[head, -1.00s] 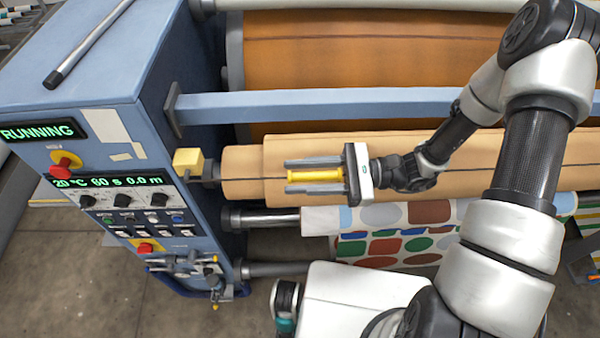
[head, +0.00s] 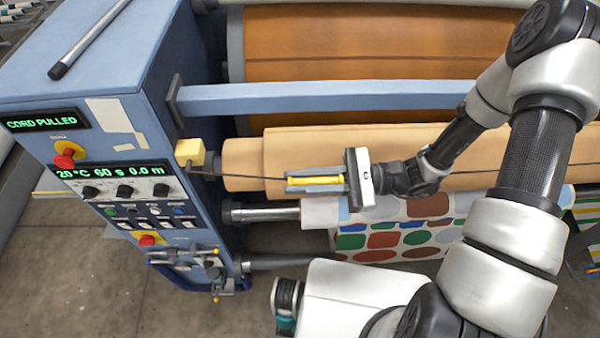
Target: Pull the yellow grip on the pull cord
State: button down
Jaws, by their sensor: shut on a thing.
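The yellow grip (head: 316,181) is a slim yellow bar between the two grey fingers of my gripper (head: 314,182). My gripper is shut on it in front of the tan roll. The dark pull cord (head: 240,175) runs from the yellow block (head: 189,152) on the blue cabinet to the grip, slanting slightly down to the right. The upper display (head: 42,119) on the cabinet reads "CORD PULLED" in green. Part of the cord to the right of the grip is hidden behind my gripper and wrist.
The blue cabinet (head: 120,60) with red knobs, dials and switches stands at left. A blue bar (head: 330,98) crosses above the tan roll (head: 400,147). Patterned fabric (head: 400,225) hangs below. Bare floor (head: 70,270) shows at lower left.

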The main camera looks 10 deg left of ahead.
jog(key=shift+s, duration=0.35)
jog(key=c, duration=1.6)
grip_release()
jog(key=shift+c, duration=0.2)
jog(key=shift+w+d, duration=0.1)
jog(key=shift+d, duration=0.05)
jog(key=b+v, duration=0.2)
jog(key=v, duration=1.5)
jog(key=shift+w, duration=0.15)
jog(key=shift+r, duration=0.1)
